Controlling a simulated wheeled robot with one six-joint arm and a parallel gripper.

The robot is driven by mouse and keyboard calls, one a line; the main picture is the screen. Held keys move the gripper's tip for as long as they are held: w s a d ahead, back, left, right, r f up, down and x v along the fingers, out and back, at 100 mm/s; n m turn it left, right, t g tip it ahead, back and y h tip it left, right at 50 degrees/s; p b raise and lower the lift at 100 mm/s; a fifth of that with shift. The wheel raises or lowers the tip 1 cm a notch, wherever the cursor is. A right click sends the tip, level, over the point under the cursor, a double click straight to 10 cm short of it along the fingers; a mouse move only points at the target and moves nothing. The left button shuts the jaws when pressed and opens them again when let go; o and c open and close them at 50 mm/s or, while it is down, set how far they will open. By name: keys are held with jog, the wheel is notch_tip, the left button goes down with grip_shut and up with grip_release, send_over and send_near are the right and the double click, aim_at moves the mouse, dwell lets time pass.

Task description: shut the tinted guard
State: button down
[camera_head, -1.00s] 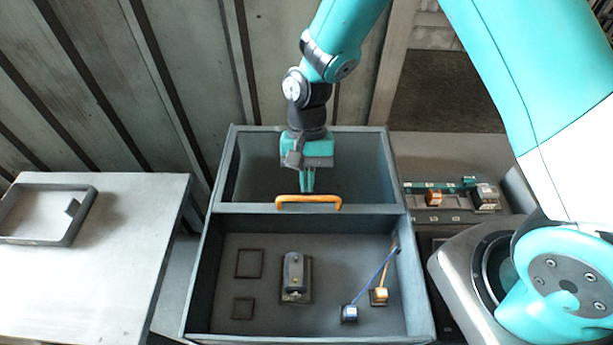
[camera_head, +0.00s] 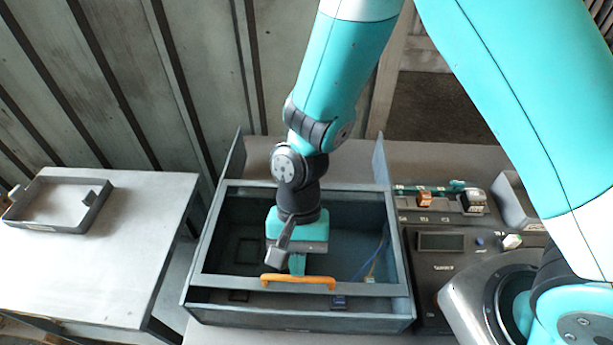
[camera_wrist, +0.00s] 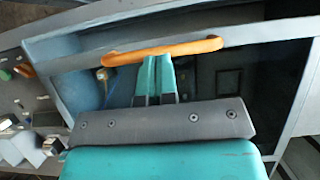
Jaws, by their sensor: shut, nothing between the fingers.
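The tinted guard (camera_head: 345,285) is a dark see-through panel in a grey frame with an orange handle (camera_head: 298,282) along its front edge. It lies over most of the grey housing (camera_head: 290,322), and a gap shows along the near edge. My gripper (camera_head: 297,270) is shut and empty, just behind the handle, fingers pointing down at the panel. In the wrist view the handle (camera_wrist: 165,50) passes by the fingertips (camera_wrist: 155,62); whether they touch it I cannot tell. The parts inside the housing are mostly hidden by the guard and my arm.
A pale table (camera_head: 100,265) on the left carries a grey tray (camera_head: 50,225). To the right of the housing stand a small control panel with a screen (camera_head: 441,241) and a rack holding an orange part (camera_head: 424,199). A ribbed wall rises behind.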

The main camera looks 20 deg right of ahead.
jog(key=shift+s+a, duration=0.35)
jog(key=shift+s, duration=0.55)
jog(key=shift+s+a, duration=0.35)
jog(key=shift+s, duration=0.5)
jog(key=w, duration=0.1)
jog(key=w+d, duration=0.1)
jog(key=w, duration=0.2)
jog(key=shift+w+d+f, duration=0.1)
jog(key=shift+d+f, duration=0.1)
jog(key=shift+f, duration=0.15)
jog(key=b+v, duration=0.2)
jog(key=v, duration=0.8)
jog(key=shift+s+b, duration=0.2)
jog(key=shift+b, duration=0.2)
jog(key=s+d+r+n+t+y+b, duration=0.2)
jog(key=s+d+r+n+t+b, duration=0.3)
jog(key=n, duration=0.5)
jog(key=shift+s+d+r+n+y+b, duration=0.3)
jog(key=shift+s+d+b, duration=0.6)
jog(key=shift+d+b, duration=0.45)
